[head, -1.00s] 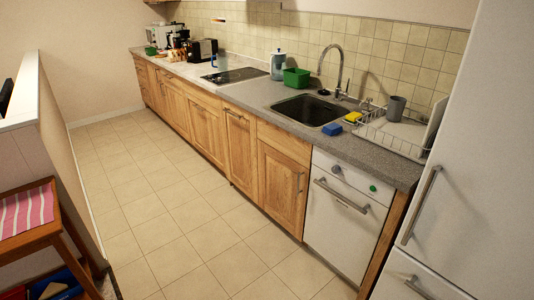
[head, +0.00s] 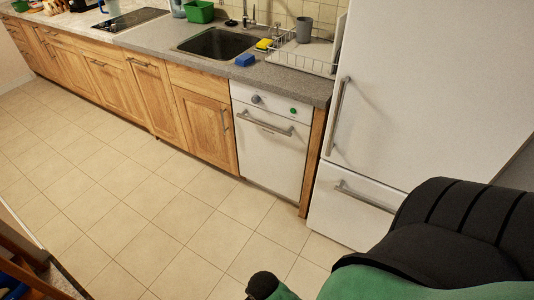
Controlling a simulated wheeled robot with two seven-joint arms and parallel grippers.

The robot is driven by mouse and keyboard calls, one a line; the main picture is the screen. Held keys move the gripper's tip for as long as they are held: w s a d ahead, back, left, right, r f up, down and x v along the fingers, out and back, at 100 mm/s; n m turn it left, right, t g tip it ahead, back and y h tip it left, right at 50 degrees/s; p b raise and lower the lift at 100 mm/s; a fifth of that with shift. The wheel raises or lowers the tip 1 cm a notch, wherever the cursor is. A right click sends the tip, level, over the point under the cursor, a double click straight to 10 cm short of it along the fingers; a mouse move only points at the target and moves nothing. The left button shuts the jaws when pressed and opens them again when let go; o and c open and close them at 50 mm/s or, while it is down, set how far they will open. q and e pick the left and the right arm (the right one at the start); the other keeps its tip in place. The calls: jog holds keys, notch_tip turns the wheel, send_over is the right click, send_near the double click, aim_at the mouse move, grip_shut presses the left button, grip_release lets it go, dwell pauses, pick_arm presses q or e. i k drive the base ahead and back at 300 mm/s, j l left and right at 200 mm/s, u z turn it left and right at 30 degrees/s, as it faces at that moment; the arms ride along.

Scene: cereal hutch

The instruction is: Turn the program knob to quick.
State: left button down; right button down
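A white dishwasher (head: 268,152) stands under the counter, between the wooden cabinets and the fridge. Its door is shut, with a bar handle (head: 264,124) near the top. On its front panel sit a round grey program knob (head: 256,99) at the left and a small green button (head: 293,111) at the right. The knob's markings are too small to read. Neither of my grippers shows. A black and green part of my own body fills the lower right, well away from the dishwasher.
A white fridge-freezer (head: 394,95) stands right of the dishwasher, doors shut. The counter (head: 290,83) holds a sink (head: 217,44), a blue sponge (head: 245,60) and a dish rack (head: 305,63) with a grey cup (head: 303,30). The tiled floor (head: 150,215) before the cabinets is clear.

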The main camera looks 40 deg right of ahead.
aim_at(255, 99)
jog(key=i+z, duration=0.1)
jog(key=z, duration=0.3)
jog(key=l+z, duration=0.1)
jog(key=z, duration=0.35)
jog(key=i+z, duration=0.15)
jog(key=z, duration=0.25)
jog(key=i+z, duration=0.1)
jog(key=z, duration=0.35)
jog(key=i+z, duration=0.1)
jog(key=z, duration=0.3)
